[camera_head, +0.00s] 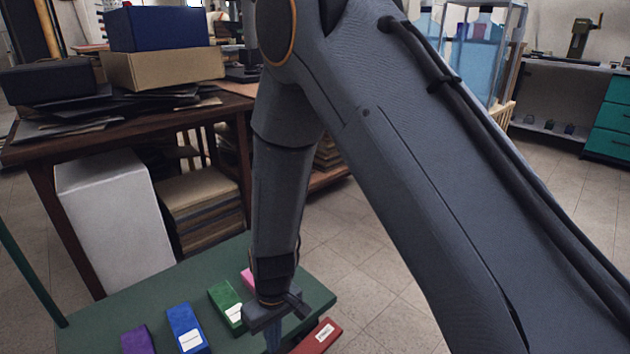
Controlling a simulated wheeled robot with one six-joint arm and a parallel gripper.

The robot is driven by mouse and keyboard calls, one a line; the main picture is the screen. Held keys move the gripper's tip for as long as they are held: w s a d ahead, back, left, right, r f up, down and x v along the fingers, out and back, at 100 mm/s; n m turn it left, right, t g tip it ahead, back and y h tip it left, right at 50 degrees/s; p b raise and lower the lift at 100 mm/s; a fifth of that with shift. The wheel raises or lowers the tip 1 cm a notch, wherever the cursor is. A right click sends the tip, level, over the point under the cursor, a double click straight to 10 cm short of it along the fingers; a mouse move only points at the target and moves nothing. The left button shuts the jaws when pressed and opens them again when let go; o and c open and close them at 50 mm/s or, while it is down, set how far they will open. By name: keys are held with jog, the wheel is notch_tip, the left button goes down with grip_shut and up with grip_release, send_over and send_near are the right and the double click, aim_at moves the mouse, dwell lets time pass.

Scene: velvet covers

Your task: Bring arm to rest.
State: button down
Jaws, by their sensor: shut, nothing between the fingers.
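My arm reaches down from the upper middle of the view. My gripper (273,336) hangs low over the right part of a green table (140,303), pointing down. Its fingers are shut with nothing held. Just left of it lies a green box (224,298) with a white label. A pink box (248,279) shows partly behind the gripper and is mostly hidden. A red box (318,338) lies to the right of the gripper, at the table's right edge. The view cuts off the gripper's lower surroundings.
A blue box (185,325) and a purple box (137,340) lie farther left on the green table. A wooden table (150,121) behind bears a dark blue box (156,29), a tan box and folders. A white box (113,220) stands below it. Floor is open at right.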

jog(key=s+d+r+m, duration=0.1)
jog(key=s+d+r, duration=0.15)
jog(key=r, duration=0.65)
jog(key=s+d+r, duration=0.1)
jog(key=s+r, duration=0.2)
jog(key=r, duration=0.6)
jog(key=s+d+r+m, duration=0.2)
jog(key=s+d+r, duration=0.5)
jog(key=s+r, duration=0.35)
jog(key=d+r+m+p, duration=0.3)
jog(key=d+r+p, duration=0.7)
jog(key=r+p, duration=0.3)
jog(key=d+r+m+p, duration=0.2)
jog(key=d+r+p, duration=0.8)
jog(key=p, duration=0.9)
notch_tip(320, 180, up, 3)
jog(key=shift+w+d+f+m+t+h+p, duration=0.1)
jog(key=shift+w+d+m+t+h+p, duration=0.2)
jog(key=shift+m+h, duration=0.1)
